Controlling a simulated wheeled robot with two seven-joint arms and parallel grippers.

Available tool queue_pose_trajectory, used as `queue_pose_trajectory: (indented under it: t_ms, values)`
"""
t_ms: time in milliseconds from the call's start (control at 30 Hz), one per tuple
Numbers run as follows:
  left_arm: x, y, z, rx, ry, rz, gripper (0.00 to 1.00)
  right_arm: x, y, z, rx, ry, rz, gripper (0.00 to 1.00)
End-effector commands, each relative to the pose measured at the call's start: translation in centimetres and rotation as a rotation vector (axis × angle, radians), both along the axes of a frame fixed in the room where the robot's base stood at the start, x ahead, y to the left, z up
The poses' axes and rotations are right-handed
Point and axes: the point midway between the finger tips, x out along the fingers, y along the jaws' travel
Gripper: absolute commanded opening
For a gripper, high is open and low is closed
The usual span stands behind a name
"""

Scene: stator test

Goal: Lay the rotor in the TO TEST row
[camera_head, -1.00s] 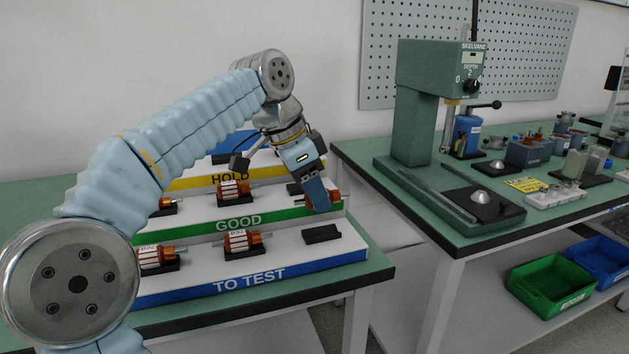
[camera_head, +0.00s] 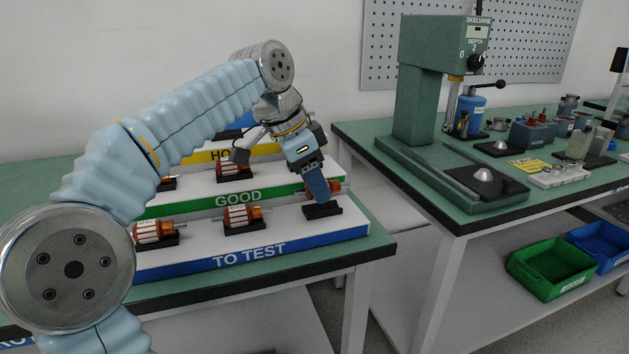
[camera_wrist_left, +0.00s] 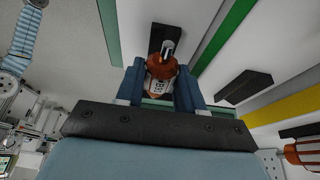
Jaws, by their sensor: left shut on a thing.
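The rotor (camera_wrist_left: 160,75), with a copper-orange winding, a white label and a metal shaft, is between the two blue fingers of my left gripper (camera_wrist_left: 160,88) in the left wrist view. In the head view this gripper (camera_head: 320,190) points down at the right end of the TO TEST row, and the rotor (camera_head: 336,187) shows partly behind its finger. An empty-looking black cradle (camera_head: 321,211) is just below the fingertips on the white TO TEST step (camera_head: 290,232). I cannot tell whether the rotor touches the cradle. My right gripper is not in view.
Two rotors (camera_head: 240,216) (camera_head: 155,233) lie in cradles farther left in the TO TEST row. Another rotor (camera_head: 234,170) lies in the GOOD row behind. An empty cradle (camera_wrist_left: 246,87) stands beside the gripper in the wrist view. A green press (camera_head: 425,90) stands on the right bench.

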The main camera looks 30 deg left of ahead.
Motion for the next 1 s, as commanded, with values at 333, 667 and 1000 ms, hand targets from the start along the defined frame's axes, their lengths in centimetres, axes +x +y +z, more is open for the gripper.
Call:
queue_pose_trajectory:
  t_ms: [333, 667, 1000]
  values:
    - [0.0, 0.0, -1.2, 0.0, -0.002, -0.001, 0.0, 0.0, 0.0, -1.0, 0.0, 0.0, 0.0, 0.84]
    - [0.0, 0.0, -1.9, 0.0, -0.001, -0.001, 0.0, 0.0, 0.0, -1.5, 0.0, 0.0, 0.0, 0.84]
    - [0.0, 0.0, -2.0, 0.0, -0.001, -0.001, 0.0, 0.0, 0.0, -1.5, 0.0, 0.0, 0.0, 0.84]
